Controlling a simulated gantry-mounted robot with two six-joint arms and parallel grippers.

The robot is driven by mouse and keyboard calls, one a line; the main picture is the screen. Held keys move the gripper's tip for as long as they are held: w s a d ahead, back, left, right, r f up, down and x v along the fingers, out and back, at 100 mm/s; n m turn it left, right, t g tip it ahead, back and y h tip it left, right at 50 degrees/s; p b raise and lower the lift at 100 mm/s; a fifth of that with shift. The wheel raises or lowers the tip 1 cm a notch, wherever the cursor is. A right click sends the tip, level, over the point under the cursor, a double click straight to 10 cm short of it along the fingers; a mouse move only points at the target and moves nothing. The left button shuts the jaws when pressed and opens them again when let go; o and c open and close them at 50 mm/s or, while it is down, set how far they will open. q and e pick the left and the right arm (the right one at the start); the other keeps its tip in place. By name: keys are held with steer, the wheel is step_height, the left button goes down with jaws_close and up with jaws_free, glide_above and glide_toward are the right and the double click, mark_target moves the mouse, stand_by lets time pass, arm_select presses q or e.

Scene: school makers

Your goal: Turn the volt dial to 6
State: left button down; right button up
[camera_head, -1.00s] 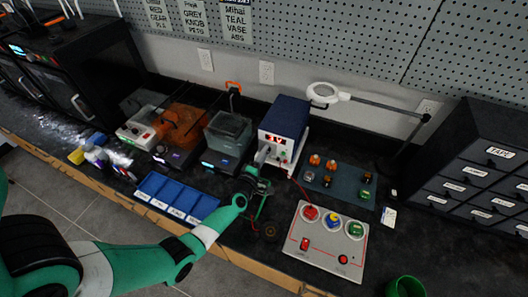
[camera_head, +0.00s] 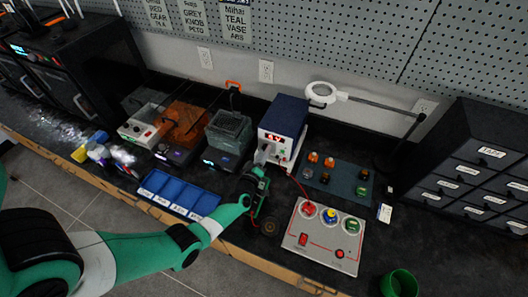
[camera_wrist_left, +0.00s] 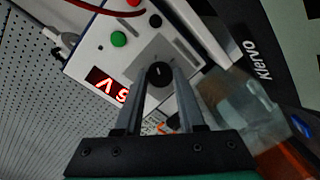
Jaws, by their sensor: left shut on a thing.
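The blue and white power supply (camera_head: 284,117) stands against the back wall. Its red display (camera_head: 273,138) is too small to read surely in the head view. In the left wrist view the display (camera_wrist_left: 103,84) is upside down, partly behind a finger, and looks like 5 V. The round black volt dial (camera_wrist_left: 160,73) sits on the white front panel. My left gripper (camera_head: 262,153) is at that panel; its two fingers (camera_wrist_left: 160,82) are shut on the dial, one on each side. The dial is hidden in the head view. My right gripper is not in view.
A grey board (camera_head: 322,243) with red, blue and green knobs lies to the right, a red wire running toward it. A blue tray (camera_head: 170,203) lies left of my gripper. A dark mat with small knobs (camera_head: 340,184) and a green cup (camera_head: 399,283) are farther right.

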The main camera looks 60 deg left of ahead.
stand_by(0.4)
arm_select(q)
steer(key=c, duration=0.8)
jaws_free()
steer(key=p+v, duration=0.4)
steer(key=v, duration=0.6)
steer(key=shift+s+d+r, duration=0.1)
steer(key=shift+s+d, duration=0.1)
steer(key=shift+d, duration=0.1)
steer(key=shift+s+d+p, duration=0.3)
steer(key=shift+s, duration=0.1)
